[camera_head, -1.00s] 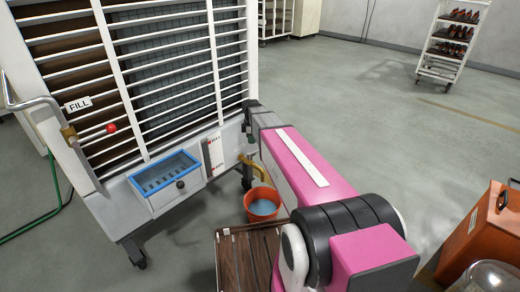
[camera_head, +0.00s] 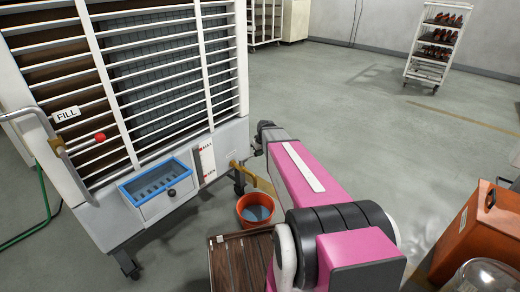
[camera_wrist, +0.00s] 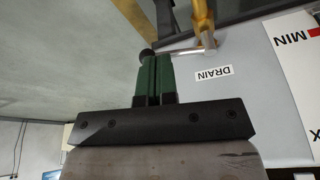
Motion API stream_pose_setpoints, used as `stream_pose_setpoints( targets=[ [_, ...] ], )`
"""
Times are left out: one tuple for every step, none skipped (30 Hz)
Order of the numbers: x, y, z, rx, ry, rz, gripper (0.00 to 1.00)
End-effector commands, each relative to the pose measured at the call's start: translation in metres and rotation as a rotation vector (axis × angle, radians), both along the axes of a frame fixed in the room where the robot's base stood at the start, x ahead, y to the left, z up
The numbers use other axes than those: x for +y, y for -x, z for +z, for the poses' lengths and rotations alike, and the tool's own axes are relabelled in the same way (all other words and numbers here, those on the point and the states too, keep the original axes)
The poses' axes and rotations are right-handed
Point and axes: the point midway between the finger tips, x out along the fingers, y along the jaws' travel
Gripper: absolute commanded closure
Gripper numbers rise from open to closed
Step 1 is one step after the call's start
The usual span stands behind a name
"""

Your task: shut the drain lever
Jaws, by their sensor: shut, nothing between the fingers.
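The drain lever (camera_wrist: 180,52) shows in the wrist view as a thin silver rod with a black knob (camera_wrist: 147,56) at its left end. Its right end joins a brass valve (camera_wrist: 205,22), just above the white DRAIN label (camera_wrist: 213,76). My gripper (camera_wrist: 152,60) has its green fingers shut together with nothing between them. The fingertips are right by the knob; I cannot tell whether they touch it. In the head view the brass drain pipe (camera_head: 238,170) shows at the machine's lower right, while my arm hides the fingers and the lever.
An orange bucket (camera_head: 256,208) holding water stands below the drain pipe. The white slatted machine (camera_head: 188,140) has a blue-rimmed drawer (camera_head: 158,185) and a red-knobbed fill lever (camera_head: 100,137). A brown slatted surface (camera_head: 228,262) and an orange box (camera_head: 475,232) are nearby. Open floor lies right.

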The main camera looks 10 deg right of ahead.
Motion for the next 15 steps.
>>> stream_pose_setpoints(
  targets=[
    [0.001,-0.005,-0.011,0.003,-0.001,0.001,1.0],
    [0.002,-0.006,-0.017,0.003,0.0,0.002,1.0],
    [0.003,-0.008,-0.024,0.002,0.0,0.001,1.0],
    [0.003,-0.01,-0.029,0.002,0.0,0.001,1.0],
    [0.004,-0.012,-0.034,0.002,-0.001,0.002,1.0],
    [0.005,-0.013,-0.042,0.003,0.0,0.002,1.0],
    [0.006,-0.014,-0.046,0.003,0.0,0.002,1.0],
    [0.006,-0.016,-0.051,0.002,0.0,0.002,1.0],
    [0.009,-0.025,-0.05,0.0,0.0,0.003,1.0],
    [0.011,-0.029,-0.05,0.0,0.0,0.003,1.0],
    [0.012,-0.033,-0.051,0.0,0.0,0.002,1.0],
    [0.014,-0.037,-0.052,0.0,0.0,0.002,1.0],
    [0.015,-0.039,-0.052,0.001,0.0,0.002,1.0],
    [0.016,-0.042,-0.053,0.001,0.0,0.002,1.0],
    [0.017,-0.044,-0.053,0.001,0.0,0.002,1.0]
  ],
)
